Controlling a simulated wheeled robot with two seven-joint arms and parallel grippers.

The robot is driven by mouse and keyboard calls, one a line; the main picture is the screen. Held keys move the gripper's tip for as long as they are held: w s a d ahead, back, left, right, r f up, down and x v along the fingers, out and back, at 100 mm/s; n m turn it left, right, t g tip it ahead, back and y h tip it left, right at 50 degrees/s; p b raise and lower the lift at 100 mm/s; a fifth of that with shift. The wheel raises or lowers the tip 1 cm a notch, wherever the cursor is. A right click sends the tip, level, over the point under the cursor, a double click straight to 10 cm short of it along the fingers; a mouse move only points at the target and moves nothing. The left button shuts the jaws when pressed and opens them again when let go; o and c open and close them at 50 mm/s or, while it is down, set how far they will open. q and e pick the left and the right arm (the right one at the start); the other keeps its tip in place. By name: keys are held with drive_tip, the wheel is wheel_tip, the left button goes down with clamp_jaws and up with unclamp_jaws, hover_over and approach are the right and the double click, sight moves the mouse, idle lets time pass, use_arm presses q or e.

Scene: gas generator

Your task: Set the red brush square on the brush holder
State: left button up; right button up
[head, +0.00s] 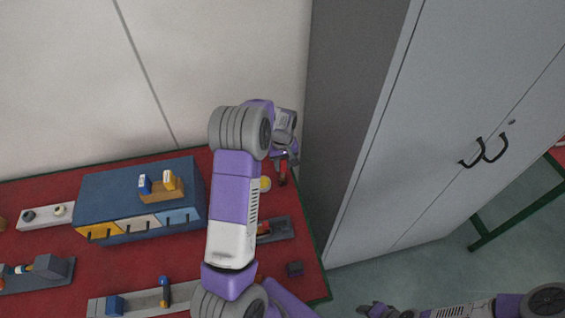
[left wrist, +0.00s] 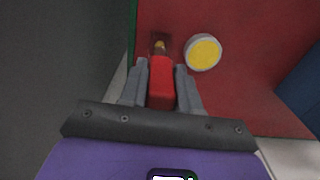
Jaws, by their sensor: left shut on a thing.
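My left gripper (head: 284,157) is at the far right end of the red table, beside the tall cabinet. It points down and is shut on the red brush (head: 283,173). In the left wrist view the red brush (left wrist: 161,85) sits between the two grey fingers (left wrist: 161,72), with a small brownish tip beyond them. I cannot tell whether the brush touches the table. I cannot surely pick out the brush holder; a grey base with a red part (head: 283,229) is partly behind my left arm. My right gripper (head: 376,310) is at the bottom edge, its jaws unclear.
A yellow disc with a pale rim (left wrist: 203,53) lies right beside the brush in the left wrist view. A blue drawer unit (head: 125,185) carries a wooden block (head: 163,190). A tall grey cabinet (head: 420,130) stands close on the right.

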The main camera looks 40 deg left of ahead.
use_arm(q)
drive_tip(key=shift+f, duration=0.45)
drive_tip(key=o, duration=1.1)
drive_tip(key=shift+r, duration=3.8)
